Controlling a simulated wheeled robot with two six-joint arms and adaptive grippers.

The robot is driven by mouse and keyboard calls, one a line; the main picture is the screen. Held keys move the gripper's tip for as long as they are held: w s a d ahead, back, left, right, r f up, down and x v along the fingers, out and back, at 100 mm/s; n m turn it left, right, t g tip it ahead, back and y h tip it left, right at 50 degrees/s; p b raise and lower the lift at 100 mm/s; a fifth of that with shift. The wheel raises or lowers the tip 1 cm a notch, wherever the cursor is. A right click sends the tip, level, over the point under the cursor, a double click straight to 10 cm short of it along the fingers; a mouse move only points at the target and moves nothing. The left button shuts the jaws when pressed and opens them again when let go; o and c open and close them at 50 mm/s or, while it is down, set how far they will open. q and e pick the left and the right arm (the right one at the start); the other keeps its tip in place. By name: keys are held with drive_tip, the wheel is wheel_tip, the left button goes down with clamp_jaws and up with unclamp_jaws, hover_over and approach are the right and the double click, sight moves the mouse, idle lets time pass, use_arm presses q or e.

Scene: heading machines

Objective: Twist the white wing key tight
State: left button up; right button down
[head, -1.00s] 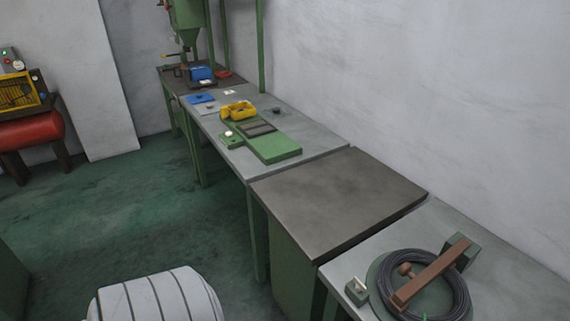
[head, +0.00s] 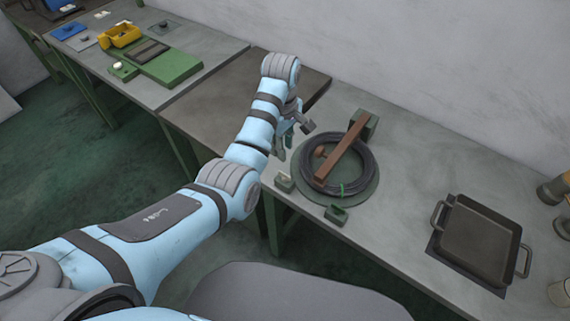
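A small green block with a pale top (head: 284,182) stands at the front edge of the grey bench, left of the cable coil. Its top piece may be the white wing key; it is too small to be sure. Another green block with a white knob (head: 118,66) stands on the far bench. My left gripper (head: 294,142) hangs above the bench's left end, behind the near block and left of the coil. Its fingers are apart with nothing visible between them. My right gripper is not in view.
A black cable coil (head: 363,178) lies on a round green base under a brown wooden bar (head: 342,149). A dark two-handled pan (head: 478,240) lies to the right. Grey bench between coil and pan is clear.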

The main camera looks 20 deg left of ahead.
sight(284, 174)
use_arm(q)
drive_tip(key=shift+n, duration=0.3)
drive_tip(key=f+b, duration=0.3)
drive_tip(key=f, duration=0.8)
drive_tip(key=shift+d+f, duration=0.15)
drive_tip(key=shift+d, duration=0.05)
drive_tip(key=shift+s, duration=0.1)
clamp_jaws()
